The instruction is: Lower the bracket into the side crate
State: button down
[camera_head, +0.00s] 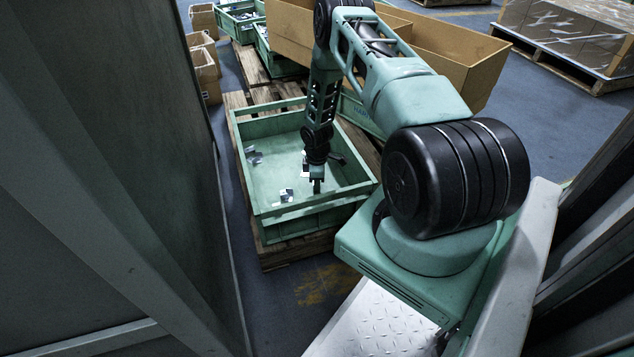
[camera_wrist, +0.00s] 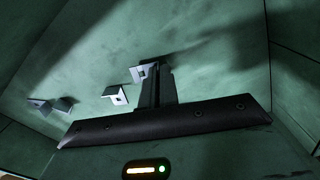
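The green side crate (camera_head: 285,222) stands open on a wooden pallet. My gripper (camera_head: 317,187) points down inside it, near the front right part of its floor. In the wrist view the dark fingers (camera_wrist: 157,88) look close together. A grey metal bracket (camera_wrist: 144,72) is right beside the fingertips and partly hidden by them; I cannot tell whether it is held or lies on the floor. Another bracket (camera_wrist: 115,94) lies just left of the fingers, and a further one (camera_wrist: 40,106) lies farther left.
Several small brackets (camera_head: 286,196) lie on the crate floor, some toward its left wall (camera_head: 240,160). A large cardboard box (camera_head: 455,62) stands behind my arm. More green crates (camera_head: 238,22) are at the back. A loaded pallet (camera_head: 565,70) stands at the far right.

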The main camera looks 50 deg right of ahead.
jog(key=shift+f+b, duration=0.4)
jog(key=shift+f, duration=0.2)
dwell(0.4)
jog(key=c, duration=1.6)
grip_release()
notch_tip(320, 180, up, 17)
jog(key=p, duration=0.7)
jog(key=shift+r, duration=0.2)
